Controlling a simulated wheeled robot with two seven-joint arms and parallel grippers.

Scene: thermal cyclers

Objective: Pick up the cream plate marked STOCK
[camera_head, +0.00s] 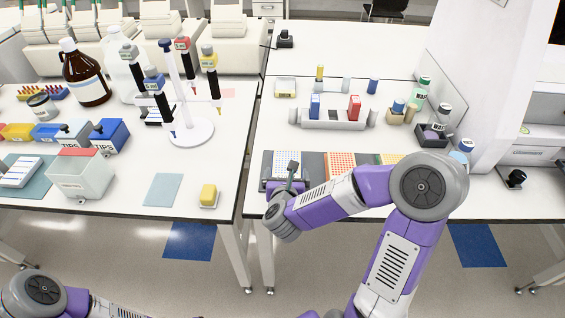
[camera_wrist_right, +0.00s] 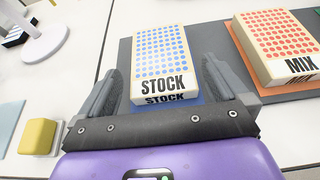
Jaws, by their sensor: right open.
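The cream plate marked STOCK (camera_wrist_right: 162,55), with blue wells, lies on a blue patch of the grey mat (camera_wrist_right: 211,38). In the head view the plate (camera_head: 286,160) is at the left end of the mat, partly hidden by my right gripper (camera_head: 286,184). In the right wrist view my right gripper (camera_wrist_right: 162,82) is open. One finger is on each side of the plate's near, labelled end, with gaps between fingers and plate. My left gripper is out of view; only part of the left arm shows at the lower left.
The cream MIX plate (camera_wrist_right: 280,45), with red wells, lies right of STOCK on an orange patch. A yellow block (camera_wrist_right: 39,137) sits to the left. A grey rack (camera_head: 334,119) stands behind the plates. A gap separates the two benches.

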